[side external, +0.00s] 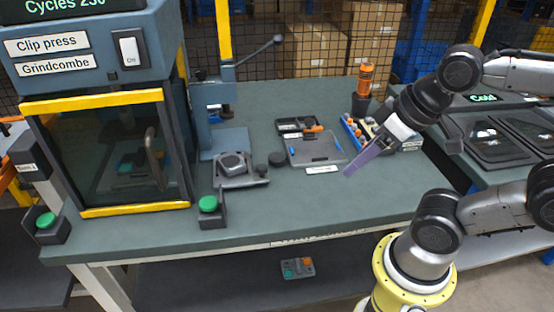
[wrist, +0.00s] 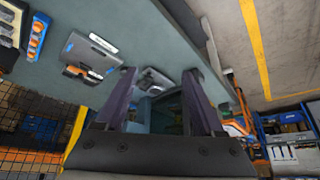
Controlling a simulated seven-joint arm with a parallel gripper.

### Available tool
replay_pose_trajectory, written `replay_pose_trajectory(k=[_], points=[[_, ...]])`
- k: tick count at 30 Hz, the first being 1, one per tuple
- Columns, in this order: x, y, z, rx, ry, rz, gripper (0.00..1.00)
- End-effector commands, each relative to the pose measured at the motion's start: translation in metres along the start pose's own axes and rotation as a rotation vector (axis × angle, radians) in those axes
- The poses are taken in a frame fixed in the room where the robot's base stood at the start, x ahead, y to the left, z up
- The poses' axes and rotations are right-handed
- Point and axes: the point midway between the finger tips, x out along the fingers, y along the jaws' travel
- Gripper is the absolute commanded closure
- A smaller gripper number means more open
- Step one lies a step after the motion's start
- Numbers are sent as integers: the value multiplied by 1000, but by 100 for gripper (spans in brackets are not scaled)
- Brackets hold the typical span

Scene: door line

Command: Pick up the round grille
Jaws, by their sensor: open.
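I cannot single out the round grille for certain. Another dark rounded part (side external: 232,163) sits on the grey plate under the arbor press. My gripper (side external: 348,172) hangs above the bench, right of both and apart from them, pointing down and left. In the wrist view my gripper (wrist: 159,72) has its two purple fingers spread, with nothing held between them.
A grey tray (side external: 318,150) with blue clips lies mid-bench. The clip press (side external: 105,150) and green buttons (side external: 208,204) stand left. The bench's front right is clear.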

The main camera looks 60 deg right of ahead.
Motion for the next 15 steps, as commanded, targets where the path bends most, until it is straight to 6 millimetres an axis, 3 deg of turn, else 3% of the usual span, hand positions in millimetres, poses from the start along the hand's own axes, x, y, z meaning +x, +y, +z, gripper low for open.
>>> replay_pose_trajectory(k=[4, 7, 11, 15], points=[[-2, 0, 0, 119, -9, 1, 30], [-14, 0, -15, 258, 11, -2, 30], [-25, 1, -46, 469, -2, 5, 30], [-27, 7, -91, 717, -39, 33, 30]])
